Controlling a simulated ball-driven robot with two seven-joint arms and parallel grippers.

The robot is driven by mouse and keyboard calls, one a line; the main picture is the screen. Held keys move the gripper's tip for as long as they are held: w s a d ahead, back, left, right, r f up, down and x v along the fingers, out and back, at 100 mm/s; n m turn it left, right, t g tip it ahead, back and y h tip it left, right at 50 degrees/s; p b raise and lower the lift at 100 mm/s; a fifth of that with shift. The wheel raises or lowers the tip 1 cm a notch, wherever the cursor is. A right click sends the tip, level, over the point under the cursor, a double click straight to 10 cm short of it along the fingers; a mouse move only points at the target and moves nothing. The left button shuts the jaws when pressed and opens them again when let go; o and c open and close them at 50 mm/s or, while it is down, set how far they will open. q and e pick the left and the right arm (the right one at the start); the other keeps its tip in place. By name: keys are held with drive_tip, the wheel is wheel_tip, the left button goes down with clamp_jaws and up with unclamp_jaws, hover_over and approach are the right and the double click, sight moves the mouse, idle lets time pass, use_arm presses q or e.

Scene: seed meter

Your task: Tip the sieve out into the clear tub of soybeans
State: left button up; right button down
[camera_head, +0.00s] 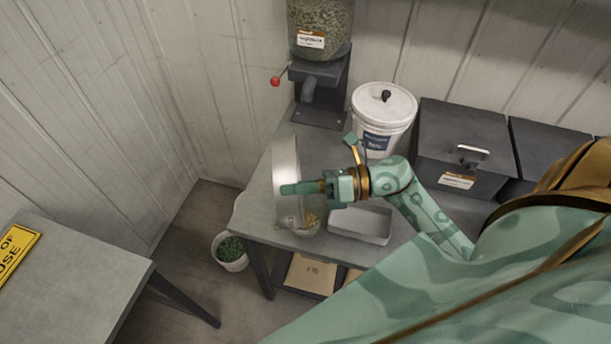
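The sieve (286,160) is a shiny, pale metal round. It stands steeply tilted, nearly on edge, above the left end of the grey table. My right gripper (304,187) is at the sieve's right side, with a green finger across it, and appears shut on its rim. The other finger is hard to make out. The clear tub (308,228) is below, partly hidden by the sieve and gripper. A small patch of tan soybeans (311,218) shows in it. The sieve's contents cannot be seen. My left gripper is not in view.
A grey tray (362,226) lies right of the tub. Behind stand a seed dispenser (320,75) with a red knob, a white lidded bucket (384,110) and dark bins (462,140). A bucket of green pellets (230,253) is on the floor. A side table (75,285) is at left.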

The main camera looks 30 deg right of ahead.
drive_tip(key=w+a+f+g+h+p, duration=0.3)
drive_tip(key=w+a+h+p, duration=0.15)
drive_tip(key=a+p, duration=0.4)
drive_tip(key=w+a+f+g+h+p, duration=0.25)
drive_tip(key=a+h+p, duration=0.25)
drive_tip(key=p, duration=0.7)
drive_tip(key=w+a+f+g+h+b, duration=0.1)
drive_tip(key=w+a+f+h+b, duration=0.1)
drive_tip(key=f+b, duration=0.5)
drive_tip(key=w+a+f+g+h+b, duration=0.2)
drive_tip(key=f+b, duration=0.5)
drive_tip(key=b, duration=0.6)
drive_tip(key=shift+w+a+f+h+b, duration=0.15)
drive_tip(key=shift+a+f+h+b, duration=0.2)
drive_tip(key=shift+a+h, duration=0.65)
drive_tip(key=shift+w+a+r+y, duration=0.1)
drive_tip(key=shift+a+y, duration=0.05)
drive_tip(key=shift+y, duration=0.1)
